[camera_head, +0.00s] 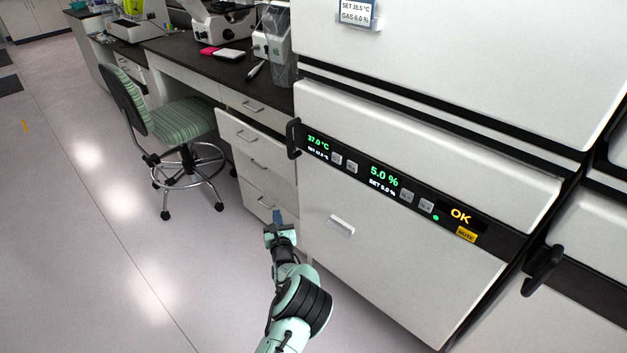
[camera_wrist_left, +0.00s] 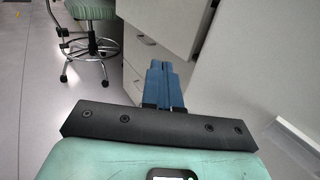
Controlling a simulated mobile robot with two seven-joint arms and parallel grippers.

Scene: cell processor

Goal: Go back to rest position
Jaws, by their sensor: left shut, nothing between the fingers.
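My left gripper (camera_head: 277,217) reaches up from the bottom of the head view, in front of the lower drawers and beside the left edge of the white incubator. Its blue fingers are together and empty. In the left wrist view the two blue fingers (camera_wrist_left: 161,75) lie side by side with nothing between them. The fingers appear apart from the drawers and the incubator, though the exact gap cannot be told. My right gripper is not in view.
The white incubator (camera_head: 400,270) with a lit display panel (camera_head: 384,176) fills the right side. A drawer cabinet (camera_head: 262,160) stands behind my gripper. A green striped swivel chair (camera_head: 183,120) stands at the left. The floor (camera_head: 110,260) at the lower left is clear.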

